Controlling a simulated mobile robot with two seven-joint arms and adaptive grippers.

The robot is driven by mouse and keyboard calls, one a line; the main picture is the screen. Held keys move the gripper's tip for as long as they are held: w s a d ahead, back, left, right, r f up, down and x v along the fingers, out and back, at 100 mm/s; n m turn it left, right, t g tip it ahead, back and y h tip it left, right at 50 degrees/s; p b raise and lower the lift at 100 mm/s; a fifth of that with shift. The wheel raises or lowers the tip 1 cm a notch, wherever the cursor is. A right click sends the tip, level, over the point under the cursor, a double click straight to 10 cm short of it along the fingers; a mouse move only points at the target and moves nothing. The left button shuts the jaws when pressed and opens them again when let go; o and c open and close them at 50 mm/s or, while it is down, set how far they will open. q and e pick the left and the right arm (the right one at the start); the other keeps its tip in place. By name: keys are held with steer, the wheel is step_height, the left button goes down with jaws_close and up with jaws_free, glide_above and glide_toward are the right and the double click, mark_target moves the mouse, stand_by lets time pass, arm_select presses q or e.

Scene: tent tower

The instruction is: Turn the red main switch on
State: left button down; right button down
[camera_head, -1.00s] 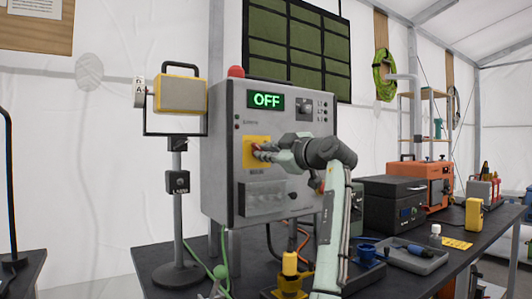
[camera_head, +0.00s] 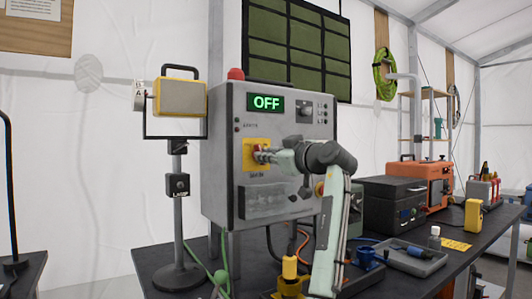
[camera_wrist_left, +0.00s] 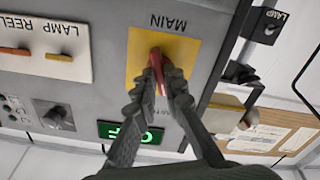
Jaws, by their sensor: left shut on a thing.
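The red main switch (camera_wrist_left: 155,62) is a red handle on a yellow plate (camera_wrist_left: 178,50) marked MAIN, seen upside down in the left wrist view. In the head view the yellow plate (camera_head: 249,153) is on the front of the grey control box (camera_head: 222,180). The green display (camera_head: 266,102) reads OFF. My left gripper (camera_wrist_left: 165,78) is shut on the red handle, with a dark finger on each side hiding part of it. In the head view the left gripper (camera_head: 264,155) meets the plate from the right. My right gripper is out of view.
A work lamp (camera_head: 180,97) on a stand is left of the box. A black case (camera_head: 392,192), an orange case (camera_head: 421,180) and a grey tray (camera_head: 412,260) stand on the bench at right.

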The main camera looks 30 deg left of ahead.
arm_select(q)
steer(key=m, duration=1.3)
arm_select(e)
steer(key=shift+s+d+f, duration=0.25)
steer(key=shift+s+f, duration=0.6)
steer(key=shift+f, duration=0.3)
arm_select(q)
steer(key=shift+m, duration=0.4)
steer(key=c, duration=1.6)
jaws_free()
steer(key=shift+d, duration=0.1)
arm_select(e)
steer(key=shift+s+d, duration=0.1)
arm_select(q)
steer(key=v, duration=1.2)
